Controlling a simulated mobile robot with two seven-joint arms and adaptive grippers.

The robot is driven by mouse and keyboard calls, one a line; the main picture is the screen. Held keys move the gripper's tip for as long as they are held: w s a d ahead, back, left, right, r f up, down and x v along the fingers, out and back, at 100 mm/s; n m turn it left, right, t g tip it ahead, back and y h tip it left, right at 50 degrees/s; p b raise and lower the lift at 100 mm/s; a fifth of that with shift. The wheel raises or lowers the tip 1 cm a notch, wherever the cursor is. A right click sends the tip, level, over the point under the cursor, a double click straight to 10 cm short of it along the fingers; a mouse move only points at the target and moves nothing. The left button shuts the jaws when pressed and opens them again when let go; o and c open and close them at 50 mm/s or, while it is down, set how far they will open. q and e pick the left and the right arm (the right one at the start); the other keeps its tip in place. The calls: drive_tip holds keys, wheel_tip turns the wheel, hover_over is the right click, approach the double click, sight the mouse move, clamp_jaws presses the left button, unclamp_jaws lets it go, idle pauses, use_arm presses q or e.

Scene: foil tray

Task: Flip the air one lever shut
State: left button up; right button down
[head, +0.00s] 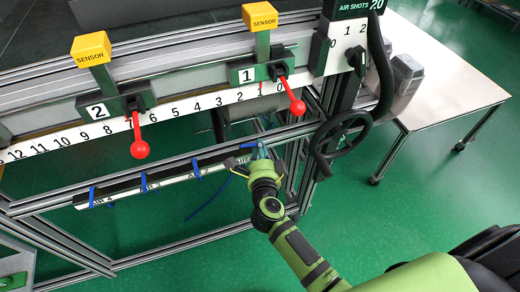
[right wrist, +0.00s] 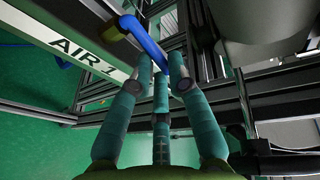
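The air one lever (right wrist: 146,40) is blue and bent, beside the white AIR 1 label (right wrist: 84,52) in the right wrist view. Its handle slants down and right from its pivot toward my fingertips. My right gripper (right wrist: 160,72) has its fingers drawn close together, with the handle end between or just behind the tips. I cannot tell whether they touch or grip it. In the head view my right gripper (head: 262,152) is at the right end of the label strip (head: 170,181), and it partly hides the lever. My left gripper is not in view.
Other blue levers (head: 145,182) hang along the strip to the left. Two red-knobbed levers (head: 296,106) stick out above. A black handwheel (head: 340,135) is close to the right of my gripper. Metal frame bars (head: 180,160) run around it. Green floor in front is clear.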

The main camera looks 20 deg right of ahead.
drive_tip(key=n+y+p, duration=0.1)
drive_tip(key=w+n+y+p, duration=0.1)
drive_tip(key=y+p, duration=0.1)
drive_tip(key=n+y+p, duration=0.1)
drive_tip(key=p, duration=0.1)
drive_tip(key=shift+w+d, duration=0.15)
drive_tip(key=shift+d, duration=0.15)
drive_tip(key=c, duration=1.2)
unclamp_jaws()
drive_tip(key=v, duration=1.2)
drive_tip(key=shift+d+f, duration=0.2)
